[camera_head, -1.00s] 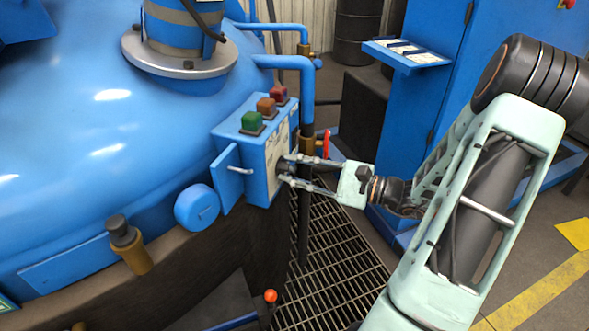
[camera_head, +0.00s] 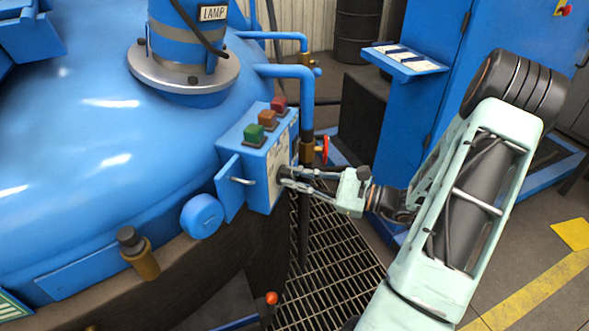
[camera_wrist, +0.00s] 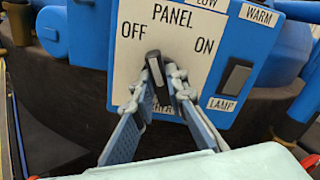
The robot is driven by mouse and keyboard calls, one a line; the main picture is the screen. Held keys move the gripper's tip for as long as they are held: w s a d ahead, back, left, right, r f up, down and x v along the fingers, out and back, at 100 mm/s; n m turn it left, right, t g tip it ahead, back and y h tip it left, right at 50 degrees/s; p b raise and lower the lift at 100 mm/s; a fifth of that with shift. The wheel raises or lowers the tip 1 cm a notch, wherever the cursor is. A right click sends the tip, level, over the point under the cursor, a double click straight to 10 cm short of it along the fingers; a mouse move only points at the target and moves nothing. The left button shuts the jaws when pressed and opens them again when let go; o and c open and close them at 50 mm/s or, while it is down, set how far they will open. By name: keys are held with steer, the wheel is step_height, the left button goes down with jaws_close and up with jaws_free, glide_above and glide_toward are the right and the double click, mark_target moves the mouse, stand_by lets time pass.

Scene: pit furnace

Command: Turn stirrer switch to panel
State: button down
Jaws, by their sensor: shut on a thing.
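The stirrer switch (camera_wrist: 156,66) is a dark knob on a white plate, marked OFF at left, PANEL above and ON at right. In the wrist view its visible upper end points up and slightly left, toward the space between OFF and PANEL. My gripper (camera_wrist: 165,72) is shut on it, one finger on each side. The fingers hide the knob's lower part and most of the label below. In the head view my gripper (camera_head: 282,176) reaches from the right to the side face of the blue control box (camera_head: 244,150); the knob itself is hidden there.
A dark lamp switch (camera_wrist: 236,75) sits close to the right of my fingers. Green, orange and red lamps (camera_head: 268,119) top the box, and an open blue door (camera_head: 230,190) hangs at its left. A blue pipe (camera_head: 306,100) with a red-handled valve stands behind.

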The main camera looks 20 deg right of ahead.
steer(key=m+p, duration=0.2)
steer(key=m, duration=0.1)
steer(key=shift+r+p, duration=0.2)
steer(key=shift+p, duration=0.2)
steer(key=shift+d+f+m+p, duration=0.1)
steer(key=shift+f+m+p, duration=0.05)
steer(key=shift+m+p, duration=0.65)
steer(key=shift+f+m, duration=0.1)
steer(key=shift+m, duration=0.2)
steer(key=c, duration=1.9)
jaws_free()
steer(key=shift+c, duration=0.2)
steer(key=v, duration=1.2)
